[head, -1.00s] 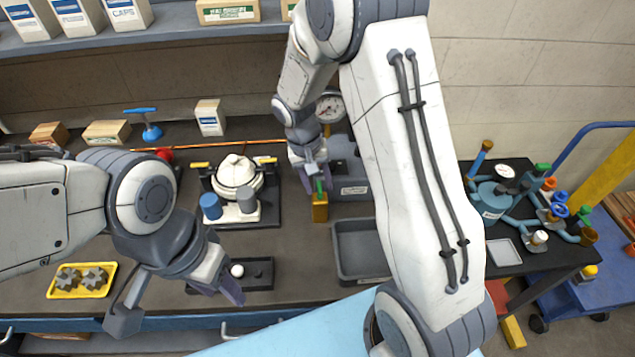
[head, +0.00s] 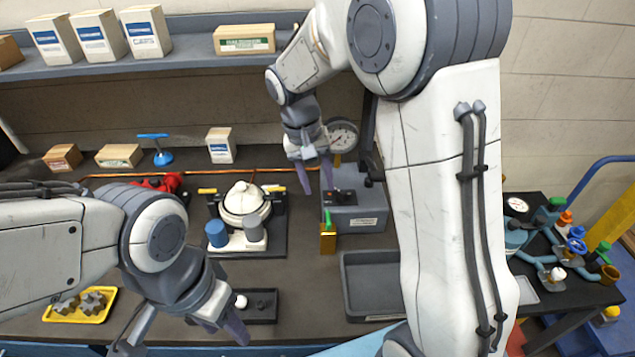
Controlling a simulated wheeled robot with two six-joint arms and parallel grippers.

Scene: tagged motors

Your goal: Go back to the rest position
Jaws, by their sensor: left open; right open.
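My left gripper (head: 232,330) is open and empty, low over the front of the bench beside a small black tray (head: 262,318). My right gripper (head: 316,172) is open and empty, raised above a small yellow block with a green top (head: 328,240), and apart from it. The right arm fills much of the picture's right half and hides part of the bench behind it.
A white motor-like unit (head: 240,203) with blue and grey cylinders stands mid-bench. A grey box with a gauge (head: 357,217) is right of the yellow block. A grey bin (head: 365,265) and a yellow gear tray (head: 60,312) lie near the front. A shelf (head: 190,58) spans the back.

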